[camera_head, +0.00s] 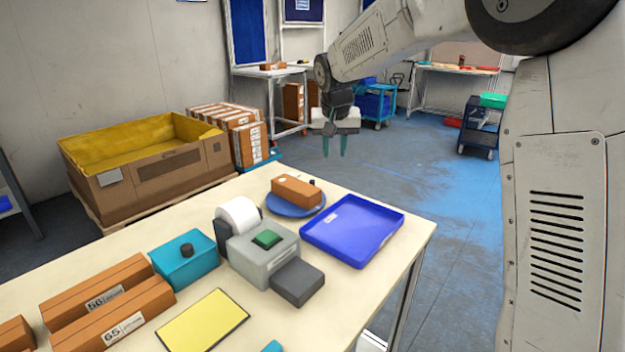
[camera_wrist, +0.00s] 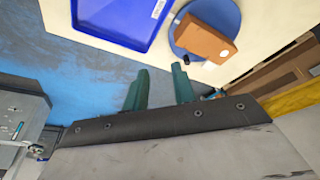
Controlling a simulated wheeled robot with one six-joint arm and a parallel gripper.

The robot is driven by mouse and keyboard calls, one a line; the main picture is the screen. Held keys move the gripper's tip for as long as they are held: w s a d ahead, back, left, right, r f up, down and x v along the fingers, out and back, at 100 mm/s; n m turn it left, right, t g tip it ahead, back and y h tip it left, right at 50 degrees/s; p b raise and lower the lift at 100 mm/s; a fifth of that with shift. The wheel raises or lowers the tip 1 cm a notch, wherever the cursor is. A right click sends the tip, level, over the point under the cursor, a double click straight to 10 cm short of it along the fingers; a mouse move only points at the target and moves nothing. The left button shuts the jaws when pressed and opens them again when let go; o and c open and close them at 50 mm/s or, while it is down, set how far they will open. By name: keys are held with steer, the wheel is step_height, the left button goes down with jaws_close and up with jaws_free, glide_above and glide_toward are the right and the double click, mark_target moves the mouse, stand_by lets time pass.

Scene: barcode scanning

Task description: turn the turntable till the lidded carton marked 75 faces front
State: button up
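A blue round turntable (camera_head: 284,208) stands on the table behind the grey label machine. A brown carton (camera_head: 297,191) lies on it, with a small black knob (camera_head: 312,182) beside it at the rim. In the wrist view the turntable (camera_wrist: 232,17) bears the same carton (camera_wrist: 203,38), with a small white label on its end; its number is too small to read. My gripper (camera_head: 333,146) hangs past the table's far edge, apart from the turntable. In the wrist view its two green fingers (camera_wrist: 160,88) are spread with nothing between them.
A blue tray (camera_head: 352,229) lies right of the turntable. The grey label machine (camera_head: 262,254) stands in front. A teal box (camera_head: 185,262), cartons marked 56 (camera_head: 95,290) and 65 (camera_head: 118,322), and a yellow mat (camera_head: 205,322) are nearer.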

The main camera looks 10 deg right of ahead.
glide_toward(312, 180)
steer(key=shift+m+t, duration=0.4)
steer(key=x, duration=0.9)
steer(key=shift+s+f, duration=0.15)
steer(key=shift+s, duration=0.15)
jaws_close()
